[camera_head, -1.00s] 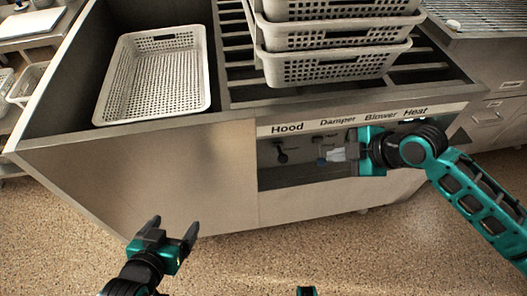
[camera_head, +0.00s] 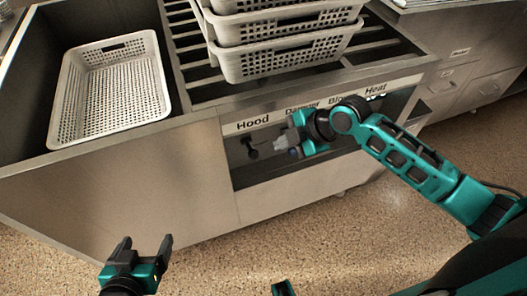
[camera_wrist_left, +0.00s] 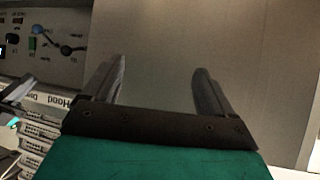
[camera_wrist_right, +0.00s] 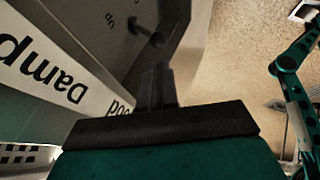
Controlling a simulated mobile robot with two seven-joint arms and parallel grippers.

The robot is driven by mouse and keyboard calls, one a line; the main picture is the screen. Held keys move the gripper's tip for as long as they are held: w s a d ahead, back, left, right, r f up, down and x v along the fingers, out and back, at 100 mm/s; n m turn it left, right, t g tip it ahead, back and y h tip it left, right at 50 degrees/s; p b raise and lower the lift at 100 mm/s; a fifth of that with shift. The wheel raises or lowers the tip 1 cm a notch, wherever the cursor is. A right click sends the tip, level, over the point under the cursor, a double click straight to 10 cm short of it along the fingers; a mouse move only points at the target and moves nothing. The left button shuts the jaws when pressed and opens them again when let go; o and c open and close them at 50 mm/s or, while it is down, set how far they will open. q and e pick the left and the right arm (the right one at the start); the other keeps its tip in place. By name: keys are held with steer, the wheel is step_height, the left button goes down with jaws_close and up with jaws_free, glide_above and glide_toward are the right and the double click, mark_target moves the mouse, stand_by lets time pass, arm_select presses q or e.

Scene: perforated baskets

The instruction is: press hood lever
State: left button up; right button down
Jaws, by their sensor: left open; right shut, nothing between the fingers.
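The hood lever (camera_head: 252,153) is a short dark lever with a round black knob, in the recessed panel under the "Hood" label. It also shows in the right wrist view (camera_wrist_right: 152,37) beyond the fingertips, and in the left wrist view (camera_wrist_left: 68,50) at upper left. My right gripper (camera_head: 277,146) is shut and empty, in front of the panel, just right of the hood lever; a gap shows between them. Its closed fingers show in the right wrist view (camera_wrist_right: 157,72). My left gripper (camera_head: 146,243) is open and empty, low in front of the cabinet's plain side, away from the levers.
A blue-tipped lever (camera_head: 293,152) sits beside my right gripper, partly hidden by it. The label strip (camera_head: 270,120) runs above the recess. An empty perforated basket (camera_head: 148,108) and stacked baskets (camera_head: 290,62) stand on top. Floor (camera_head: 215,262) in front is clear.

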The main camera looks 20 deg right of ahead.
mark_target(257, 155)
steer(key=b+x, duration=0.1)
steer(key=x, duration=0.6)
steer(key=shift+w+a+f, duration=0.1)
steer(key=shift+f, duration=0.25)
arm_select(q)
steer(key=shift+w+d+f+b, duration=0.1)
steer(key=shift+w+d+b, duration=0.25)
steer(key=shift+d, duration=0.3)
arm_select(e)
steer(key=shift+w+a+f, duration=0.2)
steer(key=shift+f, duration=0.1)
arm_select(q)
steer(key=shift+a+f, duration=0.1)
steer(key=shift+f, duration=0.1)
arm_select(e)
steer(key=shift+f, duration=0.15)
